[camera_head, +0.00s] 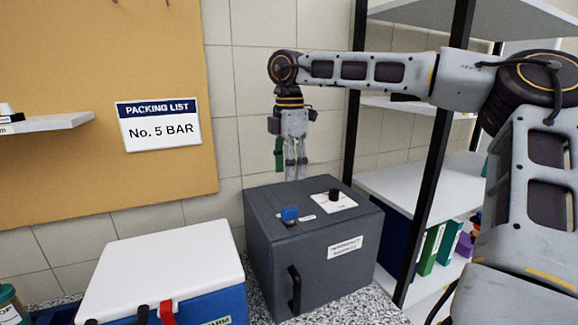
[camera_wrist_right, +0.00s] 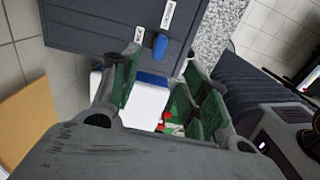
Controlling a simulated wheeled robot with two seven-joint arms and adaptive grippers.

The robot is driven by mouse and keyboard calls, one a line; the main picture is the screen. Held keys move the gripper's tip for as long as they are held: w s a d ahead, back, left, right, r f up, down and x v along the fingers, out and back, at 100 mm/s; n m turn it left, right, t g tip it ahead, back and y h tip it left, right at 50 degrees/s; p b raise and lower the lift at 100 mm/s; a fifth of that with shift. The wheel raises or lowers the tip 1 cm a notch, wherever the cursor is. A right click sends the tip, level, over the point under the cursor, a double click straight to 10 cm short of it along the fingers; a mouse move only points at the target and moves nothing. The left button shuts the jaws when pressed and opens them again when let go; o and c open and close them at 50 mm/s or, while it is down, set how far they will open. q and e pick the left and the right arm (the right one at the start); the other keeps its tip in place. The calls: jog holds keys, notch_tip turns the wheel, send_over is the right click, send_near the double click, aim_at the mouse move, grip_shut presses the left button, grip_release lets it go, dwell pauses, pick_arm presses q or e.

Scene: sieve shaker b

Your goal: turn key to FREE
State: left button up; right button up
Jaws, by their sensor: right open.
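A blue key (camera_head: 289,214) stands in the top of a dark grey box (camera_head: 330,262), near its front left edge. A small white label lies beside it, too small to read. The blue key also shows in the right wrist view (camera_wrist_right: 159,46), just beyond the fingertips. My right gripper (camera_head: 296,176) points down above the back left part of the box top, apart from the key. It is open and empty, and its green-padded fingers show in the right wrist view (camera_wrist_right: 163,64). My left gripper is not in view.
A black knob (camera_head: 334,194) on a white plate stands on the box top, right of the key. A cooler with a white lid (camera_head: 165,268) stands left of the box. A shelf rack (camera_head: 432,185) stands close on the right. A handle (camera_head: 294,290) juts from the box front.

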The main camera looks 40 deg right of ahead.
aim_at(290, 208)
jog(key=shift+f+p, duration=0.95)
jog(key=shift+f, duration=6)
grip_shut()
jog(key=shift+n, duration=0.4)
